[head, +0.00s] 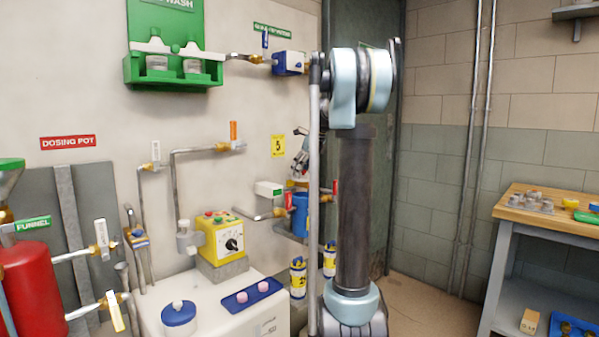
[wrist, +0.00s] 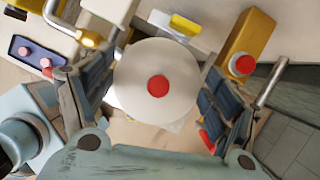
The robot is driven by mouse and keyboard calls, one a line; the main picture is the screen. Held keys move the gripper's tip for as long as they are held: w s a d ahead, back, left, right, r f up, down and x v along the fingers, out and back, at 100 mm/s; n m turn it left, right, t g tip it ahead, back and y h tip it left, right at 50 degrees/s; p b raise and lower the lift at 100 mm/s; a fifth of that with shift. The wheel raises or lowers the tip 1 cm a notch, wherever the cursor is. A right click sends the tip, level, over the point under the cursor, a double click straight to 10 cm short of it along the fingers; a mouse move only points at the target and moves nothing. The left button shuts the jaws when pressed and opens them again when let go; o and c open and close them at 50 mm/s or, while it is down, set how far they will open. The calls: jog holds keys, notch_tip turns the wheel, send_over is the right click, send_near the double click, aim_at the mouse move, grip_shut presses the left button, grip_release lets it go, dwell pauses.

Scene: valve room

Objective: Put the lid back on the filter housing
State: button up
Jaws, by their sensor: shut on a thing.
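In the wrist view a round white lid (wrist: 135,75) with a red centre knob (wrist: 158,86) sits between the two dark padded fingers of my gripper (wrist: 160,78), which is shut on it. In the head view my gripper (head: 299,172) is partly hidden behind my arm, close to the wall. The blue filter housing (head: 300,218) stands upright just below it, between pipe valves with red handles. Whether the lid touches the housing cannot be told. In the wrist view the lid hides what lies beneath it.
A red-handled valve (head: 307,192) is close beside the housing. A pipe (head: 263,216) runs in from the left, below a white and green box (head: 268,189). A white cabinet (head: 220,310) is at front left, a workbench (head: 540,212) at right.

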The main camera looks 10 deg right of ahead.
jog(key=shift+w+d+f, duration=0.2)
jog(key=shift+d, duration=0.05)
jog(key=shift+f, duration=0.3)
jog(key=shift+a+f, duration=0.2)
jog(key=shift+f, duration=2.45)
jog(key=shift+s+f, duration=0.1)
dwell(0.4)
jog(key=o, duration=1)
jog(key=shift+o, duration=0.2)
jog(key=shift+r, duration=0.2)
jog(key=shift+r, duration=3.35)
